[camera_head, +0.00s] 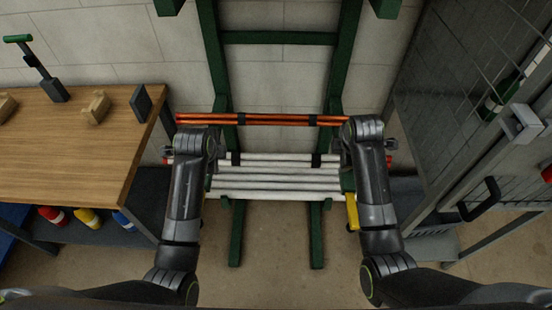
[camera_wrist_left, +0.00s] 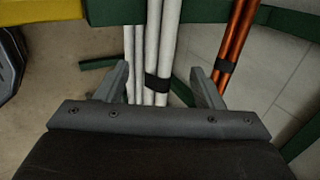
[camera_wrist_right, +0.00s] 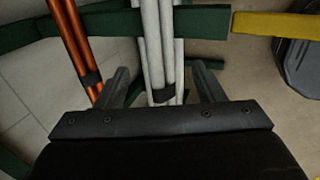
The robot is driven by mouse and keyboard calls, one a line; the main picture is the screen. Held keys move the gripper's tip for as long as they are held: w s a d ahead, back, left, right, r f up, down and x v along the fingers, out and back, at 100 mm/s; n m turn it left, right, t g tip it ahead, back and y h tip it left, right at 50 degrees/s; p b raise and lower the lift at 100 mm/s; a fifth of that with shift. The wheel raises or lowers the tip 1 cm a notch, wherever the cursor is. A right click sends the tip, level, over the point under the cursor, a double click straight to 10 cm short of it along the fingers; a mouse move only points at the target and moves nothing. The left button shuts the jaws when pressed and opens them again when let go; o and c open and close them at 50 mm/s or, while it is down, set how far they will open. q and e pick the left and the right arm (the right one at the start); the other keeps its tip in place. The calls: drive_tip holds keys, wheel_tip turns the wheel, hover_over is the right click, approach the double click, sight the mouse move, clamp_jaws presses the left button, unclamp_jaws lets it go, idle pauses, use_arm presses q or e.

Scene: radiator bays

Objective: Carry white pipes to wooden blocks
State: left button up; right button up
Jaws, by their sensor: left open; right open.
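Several white pipes (camera_head: 275,178) lie side by side across a green rack (camera_head: 236,225) in the head view, with black straps around some of them. My left gripper (camera_wrist_left: 158,78) is open, and white pipes (camera_wrist_left: 170,35) with a black strap run between its fingers in the left wrist view. My right gripper (camera_wrist_right: 162,78) is open, and white pipes (camera_wrist_right: 153,45) run between its fingers in the right wrist view. I cannot tell if the fingers touch the pipes. Two tan wooden blocks (camera_head: 97,108) stand on the workbench at left, one cut by the picture's edge.
Orange pipes (camera_head: 275,119) lie on the rack behind the white ones. The wooden workbench (camera_head: 70,160) at left carries a green-handled tool (camera_head: 36,68) and a dark plate (camera_head: 141,103). A mesh cage (camera_head: 450,110) stands at right. A yellow bar (camera_head: 352,212) is by my right arm.

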sight(233, 159)
use_arm(q)
drive_tip(key=shift+x, duration=3.3)
use_arm(e)
drive_tip(key=shift+x, duration=3.3)
use_arm(q)
drive_tip(key=c, duration=1.3)
use_arm(e)
drive_tip(key=c, duration=1.3)
